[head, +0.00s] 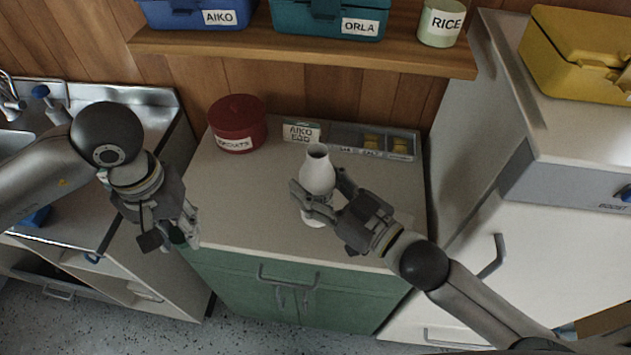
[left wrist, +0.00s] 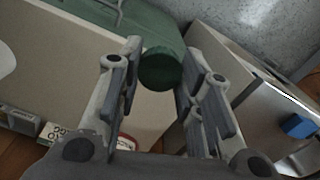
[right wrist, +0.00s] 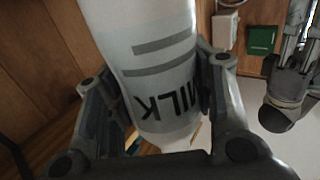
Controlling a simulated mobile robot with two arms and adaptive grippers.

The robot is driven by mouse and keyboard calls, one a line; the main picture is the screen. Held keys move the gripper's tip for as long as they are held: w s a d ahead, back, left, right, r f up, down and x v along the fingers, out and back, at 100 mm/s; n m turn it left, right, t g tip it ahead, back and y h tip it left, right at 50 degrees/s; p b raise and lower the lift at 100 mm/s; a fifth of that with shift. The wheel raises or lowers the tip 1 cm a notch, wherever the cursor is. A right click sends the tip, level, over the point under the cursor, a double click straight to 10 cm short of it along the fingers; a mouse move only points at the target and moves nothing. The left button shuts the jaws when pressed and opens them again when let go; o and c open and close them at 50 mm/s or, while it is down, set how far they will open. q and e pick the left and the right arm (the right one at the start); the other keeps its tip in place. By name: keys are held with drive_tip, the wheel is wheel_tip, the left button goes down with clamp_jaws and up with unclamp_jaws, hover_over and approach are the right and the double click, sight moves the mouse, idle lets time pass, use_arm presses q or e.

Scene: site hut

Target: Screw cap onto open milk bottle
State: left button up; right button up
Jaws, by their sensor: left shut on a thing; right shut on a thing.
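A white milk bottle (head: 318,173) with an open mouth is upright over the counter in the head view. My right gripper (head: 328,200) is shut around its body. The bottle (right wrist: 165,75) fills the middle of the right wrist view, its MILK lettering upside down there. I cannot tell whether its base touches the counter. My left gripper (head: 186,238) is shut on a dark green cap (head: 177,235) near the counter's front left corner, apart from the bottle. The cap (left wrist: 160,70) sits between the fingertips in the left wrist view.
A red biscuit tin (head: 237,121), an egg box (head: 301,131) and a grey divided tray (head: 372,140) stand along the back of the counter (head: 245,210). A shelf (head: 300,50) overhangs behind. A white appliance (head: 500,190) stands at right. The counter between the grippers is clear.

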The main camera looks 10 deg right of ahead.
use_arm(q)
drive_tip(key=w+d+r+m, duration=0.2)
drive_tip(key=d+r+m, duration=0.2)
drive_tip(key=d+r, duration=0.5)
drive_tip(key=w+d+r+m, duration=0.3)
drive_tip(key=d+r, duration=0.7)
drive_tip(key=d, duration=0.5)
drive_tip(key=shift+w+m, duration=0.2)
drive_tip(key=shift+m, duration=0.7)
drive_tip(key=shift+f, duration=0.2)
drive_tip(key=shift+f, duration=1.85)
drive_tip(key=shift+f, duration=0.85)
drive_tip(key=shift+f, duration=0.55)
